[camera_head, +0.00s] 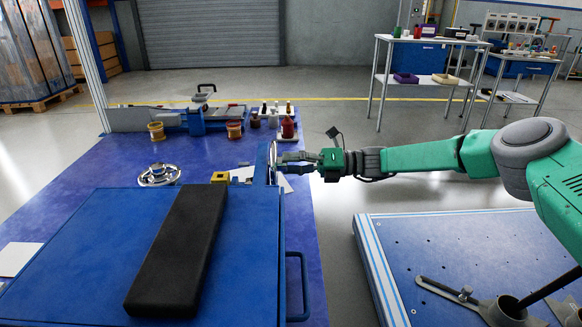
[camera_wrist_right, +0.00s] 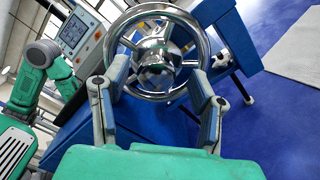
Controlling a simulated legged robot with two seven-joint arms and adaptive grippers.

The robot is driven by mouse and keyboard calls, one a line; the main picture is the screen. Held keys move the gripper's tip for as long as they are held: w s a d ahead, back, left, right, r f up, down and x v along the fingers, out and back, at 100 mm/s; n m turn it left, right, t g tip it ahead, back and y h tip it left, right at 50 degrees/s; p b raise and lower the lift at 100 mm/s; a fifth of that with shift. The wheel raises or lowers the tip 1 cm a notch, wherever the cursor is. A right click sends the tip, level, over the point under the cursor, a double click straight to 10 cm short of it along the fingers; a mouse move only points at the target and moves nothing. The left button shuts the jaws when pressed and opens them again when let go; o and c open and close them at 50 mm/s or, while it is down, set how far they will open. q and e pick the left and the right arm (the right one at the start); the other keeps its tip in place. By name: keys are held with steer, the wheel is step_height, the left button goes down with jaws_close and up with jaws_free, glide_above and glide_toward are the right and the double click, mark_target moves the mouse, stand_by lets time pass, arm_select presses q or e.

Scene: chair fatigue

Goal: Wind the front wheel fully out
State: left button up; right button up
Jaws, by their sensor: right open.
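A chrome handwheel (camera_head: 272,157) stands nearly edge-on at the right side of the blue machine, in front of my right gripper. In the right wrist view the same handwheel (camera_wrist_right: 116,33) faces me, with a shiny rim and hub. My right gripper (camera_head: 285,163) is open; it also shows in the right wrist view (camera_wrist_right: 157,72), its two fingers apart and overlapping the wheel's lower rim. I cannot tell whether they touch it. A second chrome handwheel (camera_head: 158,175) lies flat on top of the blue surface. My left gripper is not in view.
A black pad (camera_head: 180,250) lies on the blue cabinet (camera_head: 90,235) in front. Small bottles and spools (camera_head: 234,130) stand behind the wheels. A blue perforated platform (camera_head: 450,245) is at the lower right. A control panel (camera_wrist_right: 75,30) shows in the wrist view.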

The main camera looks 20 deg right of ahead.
steer(key=shift+a+r, duration=0.1)
steer(key=shift+a, duration=0.2)
steer(key=shift+d, duration=0.15)
steer(key=c, duration=1.1)
steer(key=shift+d, duration=0.1)
steer(key=shift+c, duration=0.2)
